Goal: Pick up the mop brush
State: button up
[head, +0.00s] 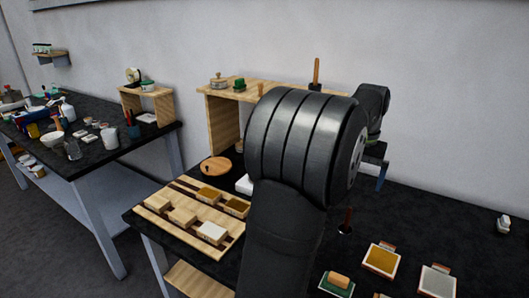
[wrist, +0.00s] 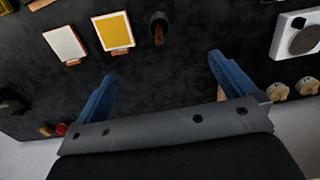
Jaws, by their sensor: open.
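My gripper (wrist: 162,68) is open and empty in the wrist view, its two blue fingers wide apart. In the head view one blue finger of my gripper (head: 382,176) shows behind my arm, above the black bench. A brown-handled tool with a dark round base (head: 345,222) stands on the bench; it also shows in the wrist view (wrist: 158,28), beyond the fingertips and apart from them. Another upright wooden-handled tool with a dark base (head: 316,75) stands on the wooden shelf. I cannot tell which of these is the mop brush.
A gold pad (head: 381,259), a grey-white pad (head: 437,281) and a green block with a wooden top (head: 338,283) lie at the front right. A slatted wooden rack (head: 190,217) holds several blocks. The wooden shelf (head: 222,125) stands at the back.

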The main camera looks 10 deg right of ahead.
aim_at(348, 215)
jog(key=c, duration=1.3)
notch_tip(348, 215, down, 15)
jog(key=n, duration=2.7)
jog(key=shift+r, duration=0.15)
